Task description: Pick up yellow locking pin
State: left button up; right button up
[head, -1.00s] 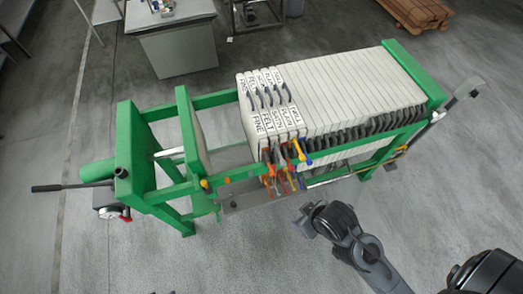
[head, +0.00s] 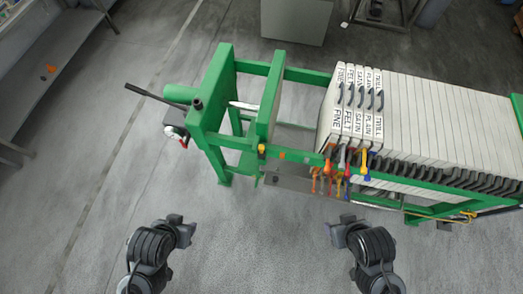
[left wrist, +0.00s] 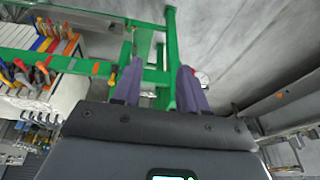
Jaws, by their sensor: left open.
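A small yellow piece (head: 262,149) sits on the green rail of the filter press, near its movable plate. A yellow-and-blue handled piece (head: 364,163) hangs among coloured handles at the front of the white plates. I cannot tell which yellow piece is the locking pin. Yellow among coloured pieces (left wrist: 48,45) also shows at upper left in the left wrist view. My left gripper (head: 188,230) is open and empty, in front of the press; its spread fingers (left wrist: 160,85) show in the wrist view. My right gripper (head: 336,232) is below the coloured handles, its jaws unclear.
The green press frame (head: 207,118) carries several white plates (head: 432,115) and a dark lever at left. A grey tray (head: 292,180) lies under the handles. A grey bench (head: 50,70) stands at far left. The floor between my grippers and the press is clear.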

pick_arm(q)
jog(key=o, duration=0.3)
jog(key=shift+d, duration=0.15)
jog(key=shift+o, duration=0.2)
